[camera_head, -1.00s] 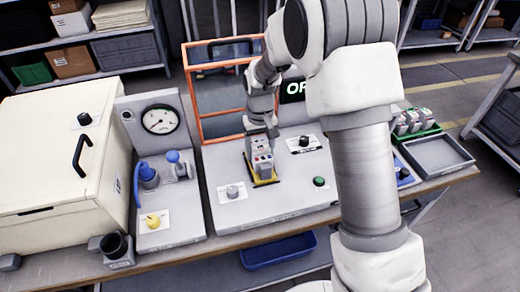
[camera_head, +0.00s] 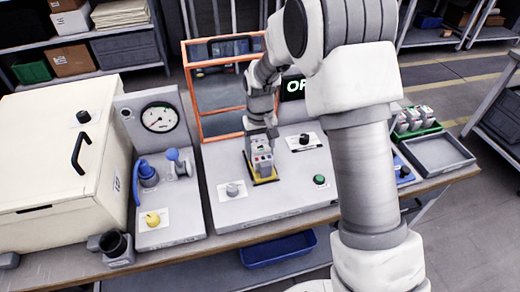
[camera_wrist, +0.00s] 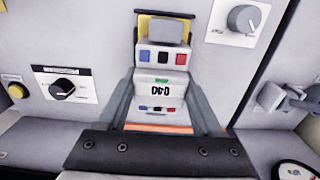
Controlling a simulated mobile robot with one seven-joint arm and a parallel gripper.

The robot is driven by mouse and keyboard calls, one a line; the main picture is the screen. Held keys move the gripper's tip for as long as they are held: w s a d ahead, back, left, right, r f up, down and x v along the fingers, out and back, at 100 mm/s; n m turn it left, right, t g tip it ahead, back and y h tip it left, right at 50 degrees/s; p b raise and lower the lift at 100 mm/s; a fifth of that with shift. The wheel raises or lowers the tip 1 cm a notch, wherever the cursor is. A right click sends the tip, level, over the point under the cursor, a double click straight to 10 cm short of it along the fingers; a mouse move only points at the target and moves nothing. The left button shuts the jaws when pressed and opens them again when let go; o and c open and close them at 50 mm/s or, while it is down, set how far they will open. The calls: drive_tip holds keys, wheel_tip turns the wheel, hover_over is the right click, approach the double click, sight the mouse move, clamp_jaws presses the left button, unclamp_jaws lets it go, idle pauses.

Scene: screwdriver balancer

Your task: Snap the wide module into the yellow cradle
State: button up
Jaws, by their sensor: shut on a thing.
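The wide module (camera_head: 263,161) is a light grey block with blue, black and red terminals. In the wrist view the module (camera_wrist: 158,85) shows an upside-down "040" label. My gripper (camera_head: 260,140) is shut on its sides, with one finger on each side in the wrist view (camera_wrist: 163,100). The yellow cradle (camera_head: 265,182) lies flat on the grey panel, and its yellow edge also shows in the wrist view (camera_wrist: 190,18). The module stands roughly upright at the cradle. Whether it is fully seated cannot be seen, as the module hides most of the cradle.
A white knob (camera_head: 232,190) is left of the cradle, a black knob (camera_head: 304,140) and a green button (camera_head: 320,181) to the right. An orange frame (camera_head: 222,137) stands behind. A green rack with several modules (camera_head: 409,125) and an empty grey tray (camera_head: 440,154) are at the right.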

drive_tip(key=o, duration=1.6)
drive_tip(key=shift+r, duration=0.1)
wheel_tip(320, 180, up, 17)
drive_tip(key=shift+r+p, duration=0.2)
drive_tip(key=shift+p, duration=0.65)
drive_tip(key=s+d+r+m+t, duration=0.2)
drive_tip(key=s+d+r+t, duration=0.1)
drive_tip(key=s+d+r, duration=0.85)
drive_tip(key=s+d+f+t, duration=0.1)
drive_tip(key=s, duration=0.3)
drive_tip(key=s+d+f, duration=0.1)
drive_tip(key=s, duration=0.4)
drive_tip(key=s+f+m+t, duration=0.1)
drive_tip(key=s, duration=0.3)
drive_tip(key=shift+s+d+f+t+p, duration=0.15)
drive_tip(key=shift+s+d+t+p, duration=0.15)
drive_tip(key=shift+d+p, duration=0.1)
